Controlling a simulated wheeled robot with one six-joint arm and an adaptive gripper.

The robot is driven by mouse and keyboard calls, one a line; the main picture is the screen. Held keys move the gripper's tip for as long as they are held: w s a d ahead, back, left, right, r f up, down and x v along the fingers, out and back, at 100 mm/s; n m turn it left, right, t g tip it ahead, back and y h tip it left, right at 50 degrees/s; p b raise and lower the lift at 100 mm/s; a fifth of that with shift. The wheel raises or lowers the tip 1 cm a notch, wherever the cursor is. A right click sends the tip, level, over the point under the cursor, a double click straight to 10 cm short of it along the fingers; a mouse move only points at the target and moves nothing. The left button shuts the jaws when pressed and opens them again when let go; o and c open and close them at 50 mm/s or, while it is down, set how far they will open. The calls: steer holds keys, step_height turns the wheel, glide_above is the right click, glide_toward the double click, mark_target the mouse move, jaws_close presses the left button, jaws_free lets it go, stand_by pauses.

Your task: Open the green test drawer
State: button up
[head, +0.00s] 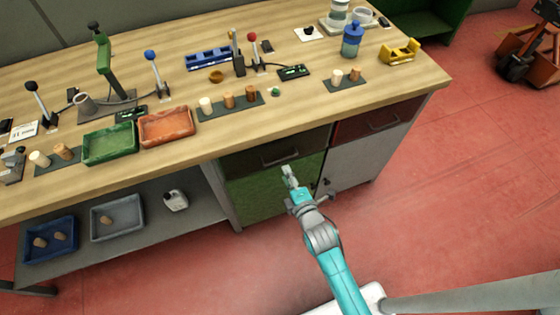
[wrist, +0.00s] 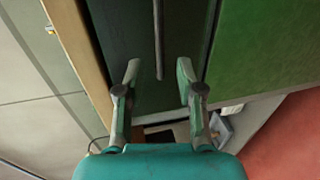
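The green test drawer (head: 250,160) is the dark green front under the bench top, and it looks closed. Its bar handle (head: 281,160) runs across the front. In the wrist view the drawer front (wrist: 120,35) fills the middle, and the handle (wrist: 158,40) shows as a thin upright bar. My gripper (head: 287,170) is in front of the drawer, close to the handle. In the wrist view my gripper (wrist: 158,74) is open, one finger on each side of the handle's line. I see no contact, and the remaining distance is hard to tell.
A lighter green door (head: 265,192) is below the drawer. A red drawer (head: 365,123) is to the right. The bench top (head: 330,105) above holds trays (head: 110,158), levers and corks. The red floor (head: 440,200) in front is largely clear.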

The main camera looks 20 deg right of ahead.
mark_target(280, 160)
steer(key=x, duration=0.7)
steer(key=shift+w, duration=0.15)
jaws_close()
